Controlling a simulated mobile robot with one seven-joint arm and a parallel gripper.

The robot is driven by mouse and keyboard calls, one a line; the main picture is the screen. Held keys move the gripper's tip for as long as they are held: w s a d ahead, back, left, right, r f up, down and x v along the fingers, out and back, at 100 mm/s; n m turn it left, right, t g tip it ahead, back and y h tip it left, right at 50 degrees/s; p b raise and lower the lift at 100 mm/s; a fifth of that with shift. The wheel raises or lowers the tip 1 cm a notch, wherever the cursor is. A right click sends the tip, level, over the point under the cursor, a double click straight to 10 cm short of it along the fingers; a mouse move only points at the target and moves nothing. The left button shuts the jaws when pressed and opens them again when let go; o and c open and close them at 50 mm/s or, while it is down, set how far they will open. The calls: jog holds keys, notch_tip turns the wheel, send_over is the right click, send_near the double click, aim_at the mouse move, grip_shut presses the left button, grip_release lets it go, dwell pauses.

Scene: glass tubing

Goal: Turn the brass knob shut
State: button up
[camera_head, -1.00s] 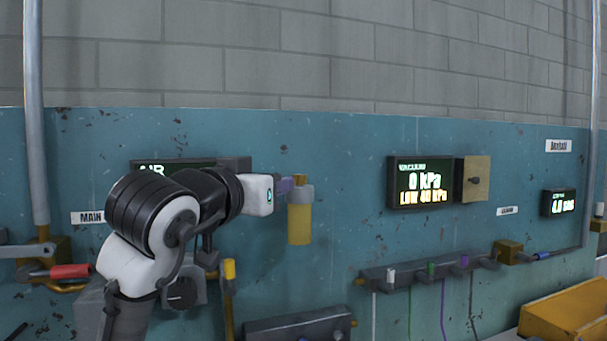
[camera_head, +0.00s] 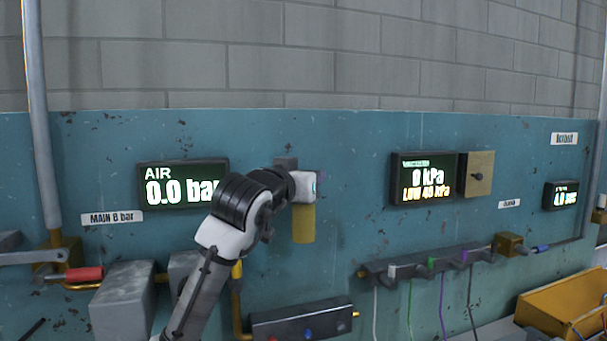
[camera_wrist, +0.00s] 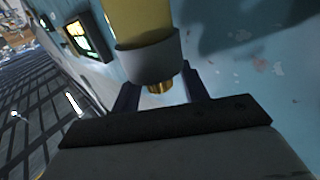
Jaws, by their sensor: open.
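The brass knob (camera_wrist: 160,87) shows as a small ribbed gold piece at the end of a grey collar (camera_wrist: 147,63) on a yellow cylinder (camera_wrist: 140,20) in the wrist view. My gripper (camera_wrist: 160,83) is open, with one dark finger on each side of the knob; I cannot tell whether either finger touches it. In the head view the yellow cylinder (camera_head: 304,224) hangs on the teal panel, just below my gripper (camera_head: 319,178). There my gripper and wrist hide the knob.
The AIR display (camera_head: 182,184) reads 0.0 bar. A vacuum display (camera_head: 423,180) and a tan box (camera_head: 480,174) are to the right. Below are a grey manifold (camera_head: 430,263) with colored tubes, a dark block (camera_head: 302,320) and a red-handled valve (camera_head: 85,274). A yellow bin (camera_head: 565,300) stands lower right.

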jog(key=c, duration=0.9)
jog(key=shift+d+f+n+y+b, duration=0.1)
jog(key=shift+n+y+b, duration=0.2)
jog(key=shift+y, duration=0.2)
jog(key=n+t+y+b, duration=0.1)
jog(key=n+y+b, duration=0.1)
jog(key=y, duration=0.2)
jog(key=shift+n, duration=0.4)
jog(key=n+y+b, duration=0.1)
jog(key=n+y, duration=0.1)
jog(key=y, duration=0.1)
jog(key=n+y+b, duration=0.1)
jog(key=n+y, duration=0.1)
jog(key=y, duration=0.2)
jog(key=shift+d+n, duration=0.1)
jog(key=shift+n, duration=0.2)
jog(key=n+g+y, duration=0.1)
jog(key=y, duration=0.1)
jog(key=n+g+y, duration=0.1)
jog(key=n+y, duration=0.1)
jog(key=y, duration=0.1)
jog(key=shift+b, duration=0.35)
jog(key=shift+n+g+y, duration=2)
jog(key=shift+y, duration=0.2)
jog(key=shift+g, duration=0.3)
